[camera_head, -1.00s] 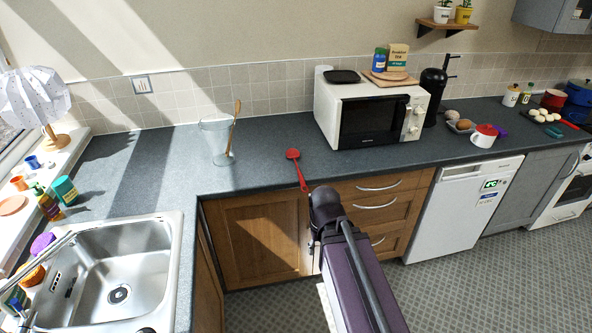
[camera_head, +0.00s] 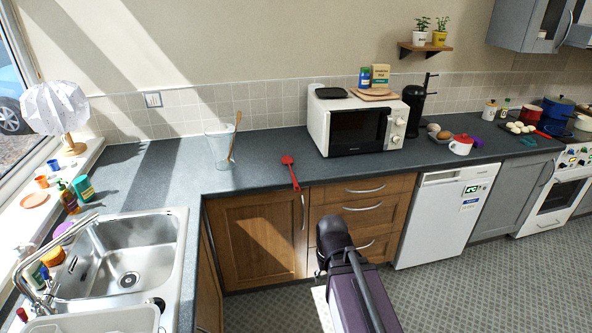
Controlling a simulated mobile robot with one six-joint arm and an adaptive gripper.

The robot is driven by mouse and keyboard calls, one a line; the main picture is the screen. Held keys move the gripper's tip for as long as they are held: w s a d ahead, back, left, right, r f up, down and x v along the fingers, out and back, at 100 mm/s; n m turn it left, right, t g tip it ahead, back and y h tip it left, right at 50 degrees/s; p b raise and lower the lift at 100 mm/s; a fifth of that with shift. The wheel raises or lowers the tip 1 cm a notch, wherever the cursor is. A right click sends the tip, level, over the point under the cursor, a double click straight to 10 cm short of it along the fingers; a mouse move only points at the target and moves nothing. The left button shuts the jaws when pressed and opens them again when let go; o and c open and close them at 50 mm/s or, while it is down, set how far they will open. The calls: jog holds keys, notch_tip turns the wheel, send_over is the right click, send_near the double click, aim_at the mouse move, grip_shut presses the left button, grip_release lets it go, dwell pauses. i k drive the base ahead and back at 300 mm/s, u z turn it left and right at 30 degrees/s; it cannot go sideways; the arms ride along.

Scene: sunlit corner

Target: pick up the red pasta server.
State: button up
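The red pasta server (camera_head: 291,171) lies on the blue-grey counter (camera_head: 256,178), left of the microwave. Its head points toward the wall, and its handle runs toward the front, with the end at or slightly past the counter edge. Nothing touches it that I can see. My dark purple arm stands in front of the drawers, below and to the right of the server. I cannot make out the gripper's fingers; they are outside the picture or hidden by the arm.
A clear jug (camera_head: 218,148) with a wooden spoon stands left of the server. The white microwave (camera_head: 318,128) stands to its right. A red-and-white mug (camera_head: 461,145) is farther right. The sink (camera_head: 140,250) is at front left. The counter around the server is clear.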

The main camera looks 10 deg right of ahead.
aim_at(287, 160)
jog(key=z, duration=0.35)
jog(key=i, duration=0.95)
jog(key=z, duration=0.05)
